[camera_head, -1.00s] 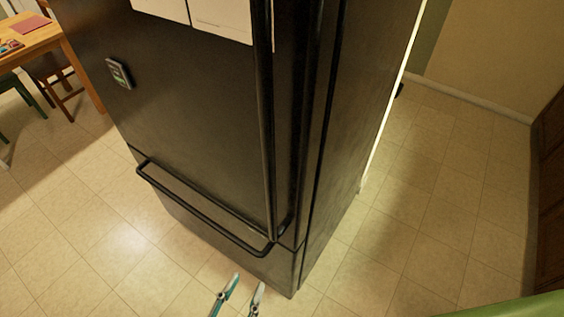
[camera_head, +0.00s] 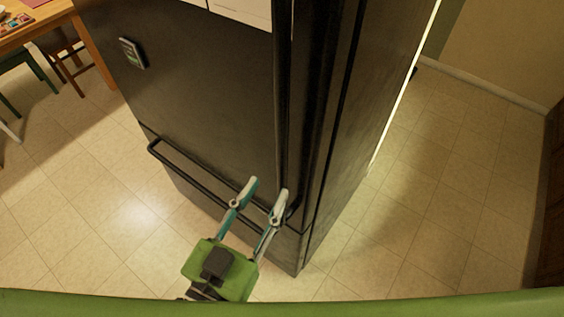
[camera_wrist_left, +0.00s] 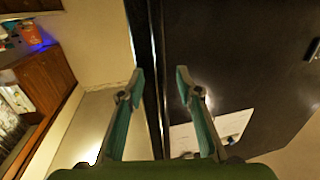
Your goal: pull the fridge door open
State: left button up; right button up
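The black fridge (camera_head: 200,90) stands in the middle of the head view, with its door facing me and to the left. The vertical door handle (camera_head: 284,100) runs down near the door's right edge. My left gripper (camera_head: 268,188) is open, its two teal and grey fingers pointing up toward the lower part of this handle. In the left wrist view the handle (camera_wrist_left: 157,70) passes between the open fingertips (camera_wrist_left: 158,80), with gaps on both sides; how far it is in depth I cannot tell. The fridge door (camera_wrist_left: 240,50) fills the right side there. My right gripper is not in view.
A horizontal drawer bar (camera_head: 205,187) crosses the fridge low down, close to my left gripper. A wooden table (camera_head: 40,25) and chairs stand at the far left. Tiled floor (camera_head: 440,190) is clear to the right, up to a dark cabinet (camera_head: 552,210).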

aim_at(279, 171)
pick_arm(q)
jog(key=p+x, duration=0.2)
jog(key=x, duration=0.5)
jog(key=shift+w+d, duration=0.2)
jog(key=shift+w, duration=0.15)
grip_shut()
